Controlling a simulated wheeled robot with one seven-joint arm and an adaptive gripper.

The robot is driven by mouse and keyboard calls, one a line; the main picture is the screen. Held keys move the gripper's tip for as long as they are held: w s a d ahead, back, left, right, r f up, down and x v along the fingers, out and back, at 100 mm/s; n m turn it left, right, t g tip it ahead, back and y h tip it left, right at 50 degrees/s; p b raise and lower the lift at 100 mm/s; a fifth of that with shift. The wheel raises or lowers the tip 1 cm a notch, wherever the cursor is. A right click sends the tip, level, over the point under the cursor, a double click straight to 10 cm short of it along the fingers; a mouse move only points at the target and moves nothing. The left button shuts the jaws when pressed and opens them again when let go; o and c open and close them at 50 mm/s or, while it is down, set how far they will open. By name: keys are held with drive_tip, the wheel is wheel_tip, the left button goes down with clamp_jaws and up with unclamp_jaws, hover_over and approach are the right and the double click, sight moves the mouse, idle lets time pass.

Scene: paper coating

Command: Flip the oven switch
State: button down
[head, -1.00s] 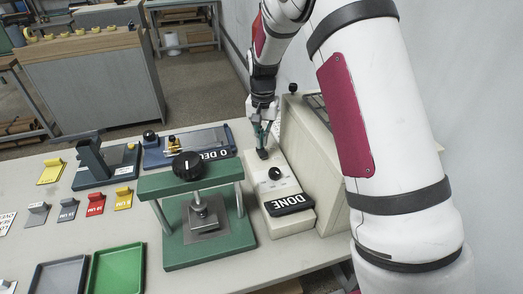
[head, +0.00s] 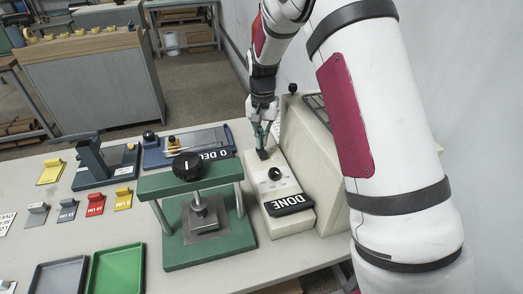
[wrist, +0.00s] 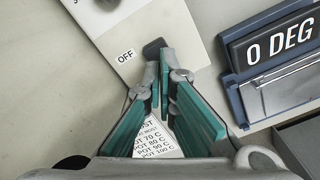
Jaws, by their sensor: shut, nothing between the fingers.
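The oven (head: 290,165) is a cream box on the right of the bench, with a black round knob (head: 275,174) and a black DONE sign (head: 289,204) on its low front part. The oven switch (head: 263,154) is a small dark lever near the far end of that part. In the wrist view the switch (wrist: 153,48) stands beside an OFF label (wrist: 126,56). My gripper (head: 262,146) has teal fingers and points down at the switch. In the wrist view the shut fingertips (wrist: 160,68) are right by the switch; I cannot tell whether they touch it. They hold nothing.
A green press (head: 205,225) with a black knob stands just left of the oven. A blue device with a 0 DEG sign (head: 211,155) lies close to the gripper's left. Grey and green trays (head: 117,273) lie at the front left. The wall is close on the right.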

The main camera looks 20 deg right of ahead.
sight(262, 152)
drive_tip(key=shift+f+b, duration=0.5)
drive_tip(key=shift+f, duration=1.1)
idle(1.1)
drive_tip(key=shift+r+p, duration=0.75)
drive_tip(key=shift+r, duration=2.8)
drive_tip(key=shift+s+r, duration=0.1)
drive_tip(key=shift+r, duration=0.25)
drive_tip(key=s+r+n+t, duration=0.4)
drive_tip(key=s+r, duration=1.5)
drive_tip(key=s, duration=0.4)
drive_tip(key=s+n+t, duration=0.1)
drive_tip(key=s+n, duration=0.1)
drive_tip(key=s, duration=0.8)
drive_tip(key=shift+s+f, duration=0.2)
drive_tip(key=shift+s, duration=0.15)
